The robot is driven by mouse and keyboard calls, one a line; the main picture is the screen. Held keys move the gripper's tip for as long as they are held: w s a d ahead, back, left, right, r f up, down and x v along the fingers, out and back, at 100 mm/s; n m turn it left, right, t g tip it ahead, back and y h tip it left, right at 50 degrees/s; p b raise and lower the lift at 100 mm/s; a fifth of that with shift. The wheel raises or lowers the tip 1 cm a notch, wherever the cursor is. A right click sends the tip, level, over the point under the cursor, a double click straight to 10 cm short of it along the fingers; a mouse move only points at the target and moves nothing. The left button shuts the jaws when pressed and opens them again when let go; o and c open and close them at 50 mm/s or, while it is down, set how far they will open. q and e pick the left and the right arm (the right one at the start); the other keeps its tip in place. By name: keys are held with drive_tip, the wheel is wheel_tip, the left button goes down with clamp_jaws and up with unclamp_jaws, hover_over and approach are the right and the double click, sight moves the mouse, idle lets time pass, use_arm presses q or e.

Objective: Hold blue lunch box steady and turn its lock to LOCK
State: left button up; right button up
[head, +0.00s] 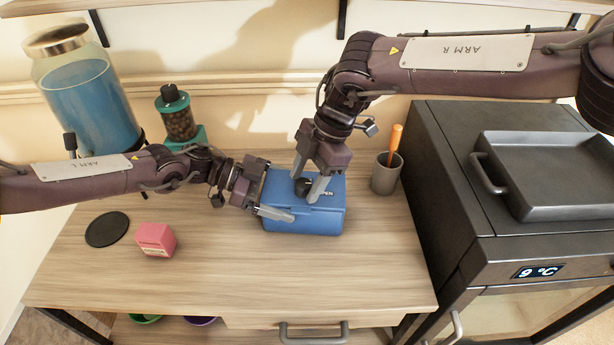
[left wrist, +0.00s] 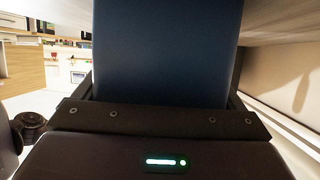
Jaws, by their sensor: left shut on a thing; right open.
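The blue lunch box (head: 318,221) sits upright on the wooden table in the head view, below the arms. My left gripper (head: 277,198) is shut on the box at its left side. In the left wrist view the box (left wrist: 165,50) fills the space between the fingers. My right gripper (head: 311,190) points down over the lid, its fingers open around the dark round lock knob (head: 302,187). I cannot tell whether the fingers touch the knob. Letters ending in "PEN" (head: 326,193) show on the lid beside it; the rest is covered by a finger.
A grey cup (head: 386,174) with an orange-handled tool stands right of the box, near a dark cabinet (head: 450,200). A pink box (head: 155,239) and black disc (head: 107,229) lie at the left. The front table is clear.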

drive_tip(key=c, duration=1)
drive_tip(key=n, duration=0.2)
drive_tip(key=n+g+h, duration=0.1)
drive_tip(key=n, duration=0.1)
drive_tip(key=shift+w+a+n+g, duration=0.1)
drive_tip(key=shift+w+n+g, duration=0.05)
drive_tip(key=shift+n+g, duration=0.2)
drive_tip(key=n+h, duration=0.1)
drive_tip(key=n, duration=0.1)
drive_tip(key=n+g, duration=0.1)
drive_tip(key=n, duration=0.2)
drive_tip(key=shift+w+a+n+h, duration=0.15)
drive_tip(key=shift+n+h, duration=0.1)
drive_tip(key=shift+h, duration=0.15)
